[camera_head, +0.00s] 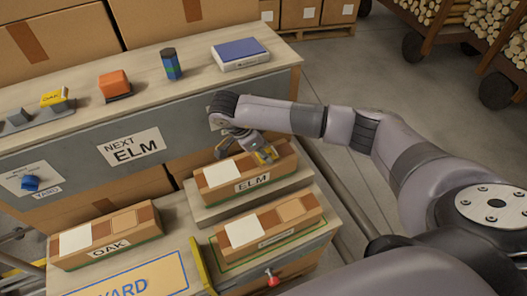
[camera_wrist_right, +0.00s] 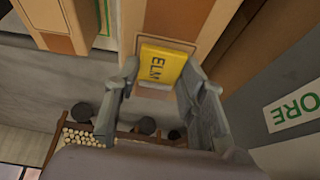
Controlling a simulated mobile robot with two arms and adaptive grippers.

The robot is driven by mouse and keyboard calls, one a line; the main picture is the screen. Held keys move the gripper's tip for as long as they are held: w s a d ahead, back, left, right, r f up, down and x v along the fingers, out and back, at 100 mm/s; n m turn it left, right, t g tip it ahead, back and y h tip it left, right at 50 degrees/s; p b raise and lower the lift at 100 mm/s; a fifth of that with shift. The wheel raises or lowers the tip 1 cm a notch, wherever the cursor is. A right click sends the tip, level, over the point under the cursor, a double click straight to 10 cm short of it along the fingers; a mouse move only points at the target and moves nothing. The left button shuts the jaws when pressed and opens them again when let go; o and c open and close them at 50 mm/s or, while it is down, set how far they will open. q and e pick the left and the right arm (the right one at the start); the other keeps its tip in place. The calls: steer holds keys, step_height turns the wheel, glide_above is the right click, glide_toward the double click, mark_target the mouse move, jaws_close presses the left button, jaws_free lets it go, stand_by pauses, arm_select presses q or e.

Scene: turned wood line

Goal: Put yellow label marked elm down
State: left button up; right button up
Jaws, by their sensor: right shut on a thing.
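The yellow label marked ELM (camera_wrist_right: 162,62) is between the two fingers of my right gripper (camera_wrist_right: 158,95) in the wrist view. In the head view my right gripper (camera_head: 252,148) is over the right part of the ELM box (camera_head: 222,189), a brown carton with a white patch on top. I cannot tell whether the label touches the box. A sign reading NEXT ELM (camera_head: 132,147) is on the grey panel behind. My left gripper is not in view.
An OAK box (camera_head: 107,237) stands to the left and another carton (camera_head: 268,231) in front. The upper shelf holds a yellow OAK label (camera_head: 54,98) in a dark holder, an orange block (camera_head: 115,85), a blue-green cylinder (camera_head: 171,64) and a blue-topped box (camera_head: 239,53). A red knob (camera_head: 272,279) is at the front.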

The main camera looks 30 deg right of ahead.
steer(key=o, duration=0.4)
steer(key=shift+s+f, duration=0.4)
steer(key=shift+f, duration=0.25)
steer(key=o, duration=0.4)
steer(key=shift+w+f, duration=0.2)
steer(key=shift+a+r, duration=0.1)
steer(key=shift+r, duration=0.1)
steer(key=shift+w+r+p, duration=0.1)
steer(key=shift+r+p, duration=0.25)
steer(key=shift+p, duration=0.05)
steer(key=shift+r+p, duration=0.5)
steer(key=v, duration=0.2)
steer(key=b+v, duration=0.1)
steer(key=v, duration=0.2)
steer(key=shift+w+a+f, duration=0.2)
steer(key=shift+a+f, duration=0.05)
steer(key=shift+a, duration=0.15)
steer(key=a, duration=0.3)
steer(key=a+b, duration=0.1)
steer(key=a, duration=0.3)
steer(key=a+b, duration=0.1)
steer(key=a, duration=0.3)
steer(key=shift+w, duration=0.3)
